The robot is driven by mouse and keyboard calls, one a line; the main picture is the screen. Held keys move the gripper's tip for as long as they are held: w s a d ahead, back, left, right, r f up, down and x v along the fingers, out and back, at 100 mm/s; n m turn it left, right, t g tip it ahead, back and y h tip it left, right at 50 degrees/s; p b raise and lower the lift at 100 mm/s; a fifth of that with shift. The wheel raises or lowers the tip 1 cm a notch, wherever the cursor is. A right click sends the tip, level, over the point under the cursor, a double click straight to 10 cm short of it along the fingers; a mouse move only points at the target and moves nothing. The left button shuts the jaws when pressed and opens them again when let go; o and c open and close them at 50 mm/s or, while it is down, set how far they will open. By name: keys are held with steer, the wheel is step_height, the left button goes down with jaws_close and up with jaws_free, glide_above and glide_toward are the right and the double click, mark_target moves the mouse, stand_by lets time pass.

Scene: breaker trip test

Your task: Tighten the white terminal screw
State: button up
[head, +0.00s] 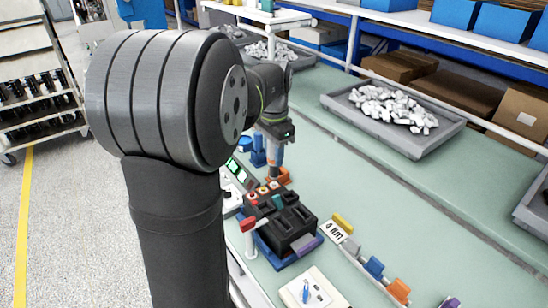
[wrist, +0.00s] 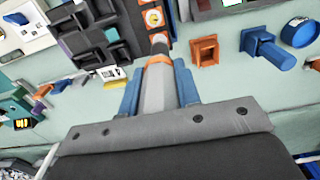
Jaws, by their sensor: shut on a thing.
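My gripper (wrist: 159,84) is shut on a driver-like tool (wrist: 158,66) with a grey body and an orange band. Its blue fingers lie on either side of the tool. In the wrist view the tool's tip points at a row of terminal screws on the black breaker block (wrist: 118,52). In the head view my gripper (head: 276,138) is behind the black block (head: 300,243), and the small terminals (head: 263,190) are along the block's far end.
A red lever (head: 252,223) is at the block's left. A tray of pale parts (head: 335,101) is farther back; the green bench between is clear.

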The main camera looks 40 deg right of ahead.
steer(key=shift+r, duration=1.55)
